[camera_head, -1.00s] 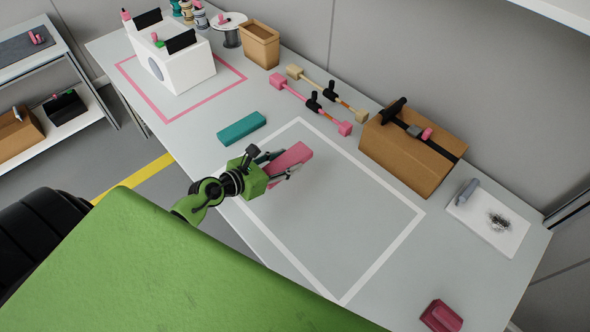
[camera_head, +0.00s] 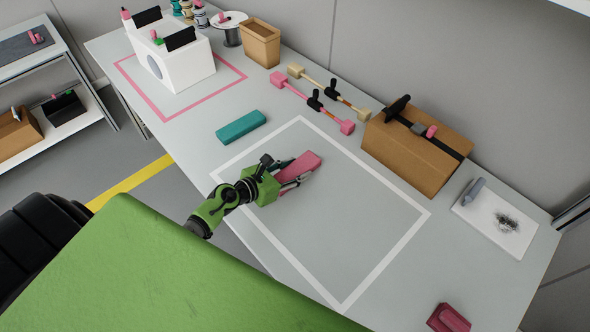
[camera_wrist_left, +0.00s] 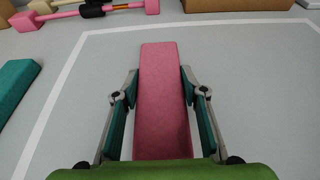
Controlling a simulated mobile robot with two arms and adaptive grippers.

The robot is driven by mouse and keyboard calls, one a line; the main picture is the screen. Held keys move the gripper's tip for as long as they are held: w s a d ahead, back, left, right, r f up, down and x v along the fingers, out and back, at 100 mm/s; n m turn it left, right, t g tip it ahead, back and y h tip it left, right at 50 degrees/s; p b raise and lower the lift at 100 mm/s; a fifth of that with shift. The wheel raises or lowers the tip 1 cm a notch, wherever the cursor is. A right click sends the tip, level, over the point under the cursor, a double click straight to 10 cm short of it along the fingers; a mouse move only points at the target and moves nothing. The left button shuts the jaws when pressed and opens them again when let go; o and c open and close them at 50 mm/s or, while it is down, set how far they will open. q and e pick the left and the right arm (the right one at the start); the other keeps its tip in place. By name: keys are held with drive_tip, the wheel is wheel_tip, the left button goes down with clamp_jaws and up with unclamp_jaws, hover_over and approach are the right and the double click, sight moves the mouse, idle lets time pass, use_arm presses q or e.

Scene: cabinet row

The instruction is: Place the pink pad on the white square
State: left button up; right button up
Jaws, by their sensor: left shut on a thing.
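The pink pad (camera_head: 300,168) is a flat, long pink block within the outline of the white square (camera_head: 392,252), near its left corner. The white square is a white outline on the grey table. My left gripper (camera_head: 292,180) is shut on the pink pad, with a finger along each side. In the left wrist view the pad (camera_wrist_left: 161,95) points away between the two fingers. I cannot tell whether the pad touches the table. My right gripper is not in view.
A teal block (camera_head: 241,127) lies outside the white outline. A cardboard box (camera_head: 408,152), pink and cream bars (camera_head: 304,95), and a white board (camera_head: 494,222) lie along the back. A dark pink block (camera_head: 448,318) is at the front right. The square's middle is clear.

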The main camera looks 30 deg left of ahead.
use_arm(q)
drive_tip(key=o, duration=0.9)
drive_tip(key=shift+f, duration=0.1)
drive_tip(key=shift+r+p, duration=0.3)
drive_tip(key=shift+p, duration=0.05)
drive_tip(key=v, duration=1)
drive_tip(key=shift+s+a+b, duration=0.2)
drive_tip(key=shift+s+b, duration=0.15)
drive_tip(key=shift+b, duration=0.05)
drive_tip(key=shift+s+a+r, duration=0.15)
drive_tip(key=shift+s+r, duration=0.15)
drive_tip(key=shift+s, duration=0.25)
